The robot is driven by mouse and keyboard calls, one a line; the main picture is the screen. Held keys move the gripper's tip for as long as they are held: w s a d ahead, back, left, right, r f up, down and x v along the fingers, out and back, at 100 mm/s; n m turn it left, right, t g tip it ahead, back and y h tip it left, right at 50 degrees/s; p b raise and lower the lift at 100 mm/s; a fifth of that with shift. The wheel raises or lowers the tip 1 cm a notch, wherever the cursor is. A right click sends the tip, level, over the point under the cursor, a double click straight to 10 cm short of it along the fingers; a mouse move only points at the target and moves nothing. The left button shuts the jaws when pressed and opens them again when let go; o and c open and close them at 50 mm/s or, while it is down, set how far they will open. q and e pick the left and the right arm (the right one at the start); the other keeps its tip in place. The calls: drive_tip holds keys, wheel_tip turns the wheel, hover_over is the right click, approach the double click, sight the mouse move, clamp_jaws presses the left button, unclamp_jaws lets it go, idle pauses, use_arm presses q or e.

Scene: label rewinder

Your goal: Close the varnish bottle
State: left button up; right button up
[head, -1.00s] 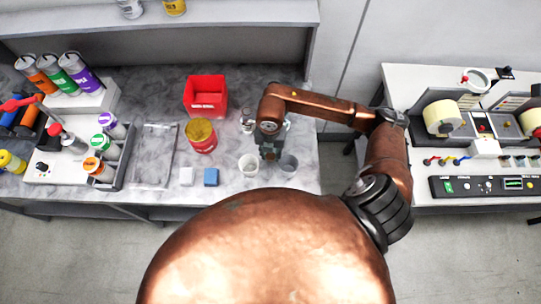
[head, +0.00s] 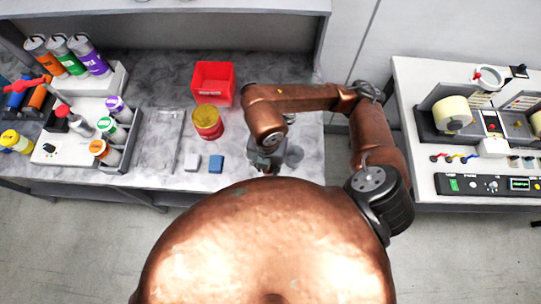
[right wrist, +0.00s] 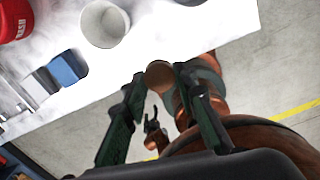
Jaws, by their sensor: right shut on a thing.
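I cannot make out for sure which thing is the varnish bottle. My right gripper (head: 266,166) is low at the front edge of the marble counter, partly behind my own copper body. In the right wrist view, its two dark fingers (right wrist: 165,105) are on either side of a small round brown thing (right wrist: 160,74), which looks like a cap. Its lower part is hidden. A small dark gripper of mine, seemingly the left (right wrist: 154,130), shows beyond the fingers near the floor. In the head view the left gripper is not visible.
A white cup (right wrist: 104,23) stands near the counter edge. A gap separates the machine table (head: 420,80).

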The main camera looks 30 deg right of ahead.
drive_tip(key=shift+s+a+r, duration=0.1)
drive_tip(key=shift+s+a, duration=0.1)
drive_tip(key=shift+s, duration=0.05)
drive_tip(key=shift+w, duration=0.1)
drive_tip(key=n, duration=0.2)
drive_tip(key=w+n, duration=0.1)
drive_tip(key=n, duration=0.3)
drive_tip(key=shift+w+d+f, duration=0.25)
drive_tip(key=shift+w+d, duration=0.05)
drive_tip(key=shift+w, duration=0.1)
drive_tip(key=w+d+n, duration=0.1)
drive_tip(key=w+n, duration=0.1)
drive_tip(key=n, duration=0.5)
drive_tip(key=w+d+f+n+b, duration=0.1)
drive_tip(key=w+n, duration=0.2)
drive_tip(key=n, duration=0.5)
drive_tip(key=w+n, duration=0.2)
drive_tip(key=n, duration=0.5)
drive_tip(key=shift+w+d+f+n, duration=0.15)
drive_tip(key=shift+d+n, duration=0.15)
drive_tip(key=shift+d, duration=0.1)
drive_tip(key=w+d+n+b, duration=0.1)
drive_tip(key=w+d+n, duration=0.2)
drive_tip(key=n, duration=1.2)
drive_tip(key=shift+w+f+n, duration=0.2)
drive_tip(key=shift+w+n, duration=0.2)
drive_tip(key=shift+w, duration=0.75)
